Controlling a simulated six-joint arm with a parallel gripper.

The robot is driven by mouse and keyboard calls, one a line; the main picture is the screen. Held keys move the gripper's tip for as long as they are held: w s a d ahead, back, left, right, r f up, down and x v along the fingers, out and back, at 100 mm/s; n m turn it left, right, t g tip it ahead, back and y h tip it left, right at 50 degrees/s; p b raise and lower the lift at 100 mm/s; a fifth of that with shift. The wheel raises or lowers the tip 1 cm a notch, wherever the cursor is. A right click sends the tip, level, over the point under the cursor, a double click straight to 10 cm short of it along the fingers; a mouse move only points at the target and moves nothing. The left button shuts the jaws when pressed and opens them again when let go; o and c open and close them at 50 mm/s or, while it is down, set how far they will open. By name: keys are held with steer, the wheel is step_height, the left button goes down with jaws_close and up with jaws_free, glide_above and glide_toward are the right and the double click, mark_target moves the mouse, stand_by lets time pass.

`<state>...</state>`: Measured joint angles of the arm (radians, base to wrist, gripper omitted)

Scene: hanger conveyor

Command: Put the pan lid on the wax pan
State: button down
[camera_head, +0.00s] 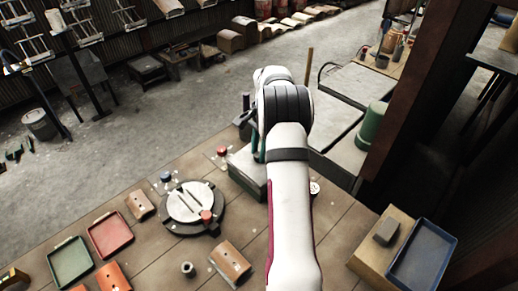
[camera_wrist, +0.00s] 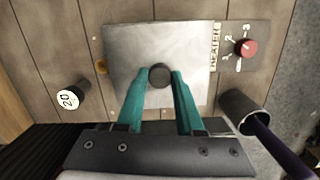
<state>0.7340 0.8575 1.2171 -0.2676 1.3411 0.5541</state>
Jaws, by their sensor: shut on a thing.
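The pan lid (camera_wrist: 128,52) is a square grey metal plate with a round dark knob (camera_wrist: 160,75) in its middle. My gripper (camera_wrist: 160,77) has its two teal fingers closed on either side of that knob. The lid hides nearly all of what lies under it in the wrist view, so I cannot tell the wax pan there or whether the lid rests on it or hangs above. In the head view a grey-green box (camera_head: 246,172) stands under my gripper, which is mostly hidden behind my arm.
A red heater dial (camera_wrist: 246,47) and a cup with a purple-handled tool (camera_wrist: 243,108) stand right of the lid. A white disc marked 20 (camera_wrist: 69,98) is at left. In the head view a round fixture (camera_head: 190,203), coloured trays (camera_head: 110,234) and a blue tray (camera_head: 421,255) share the bench.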

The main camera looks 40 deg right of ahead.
steer(key=shift+f, duration=0.35)
stand_by(0.6)
steer(key=c, duration=0.8)
jaws_free()
steer(key=o, duration=0.6)
steer(key=r, duration=0.5)
steer(key=d+r, duration=0.1)
steer(key=r, duration=0.4)
steer(key=d+r, duration=0.1)
steer(key=r, duration=0.4)
steer(key=shift+s+r, duration=0.15)
steer(key=shift+r, duration=0.2)
